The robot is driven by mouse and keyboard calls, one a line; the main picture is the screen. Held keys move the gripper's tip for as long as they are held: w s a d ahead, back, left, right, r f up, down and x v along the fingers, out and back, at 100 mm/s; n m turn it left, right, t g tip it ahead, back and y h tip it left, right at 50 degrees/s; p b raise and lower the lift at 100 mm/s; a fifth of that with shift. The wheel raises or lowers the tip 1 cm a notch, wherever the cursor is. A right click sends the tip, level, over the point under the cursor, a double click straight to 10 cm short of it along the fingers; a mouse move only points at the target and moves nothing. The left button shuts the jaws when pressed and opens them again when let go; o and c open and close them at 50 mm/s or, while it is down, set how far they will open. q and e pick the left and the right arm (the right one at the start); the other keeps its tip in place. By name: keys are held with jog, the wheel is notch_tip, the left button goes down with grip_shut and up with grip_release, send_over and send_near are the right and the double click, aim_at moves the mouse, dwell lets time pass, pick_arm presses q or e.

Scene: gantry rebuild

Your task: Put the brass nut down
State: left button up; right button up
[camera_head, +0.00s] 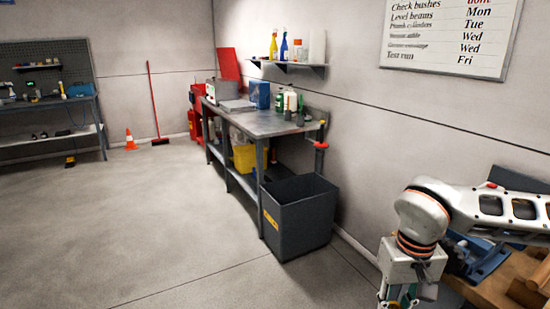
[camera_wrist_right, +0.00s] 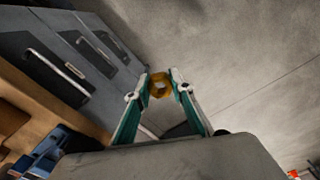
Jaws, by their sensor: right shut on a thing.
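The brass nut (camera_wrist_right: 159,77), a yellowish ring, is between the fingertips of my right gripper (camera_wrist_right: 161,85) in the right wrist view. The gripper is shut on it and holds it up, with the pale grey floor behind it. In the head view my right gripper hangs at the bottom edge, mostly cut off, left of a wooden bench (camera_head: 497,290). The nut cannot be made out there. My left gripper is in neither view.
A dark grey bin (camera_head: 298,222) stands on the floor by a metal workbench (camera_head: 255,122) with bottles and boxes. A grey cabinet with long handles (camera_wrist_right: 62,62) is close left in the wrist view. Much of the floor is clear.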

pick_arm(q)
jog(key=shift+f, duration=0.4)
pick_arm(e)
jog(key=shift+d+f, duration=0.1)
jog(key=shift+f, duration=0.4)
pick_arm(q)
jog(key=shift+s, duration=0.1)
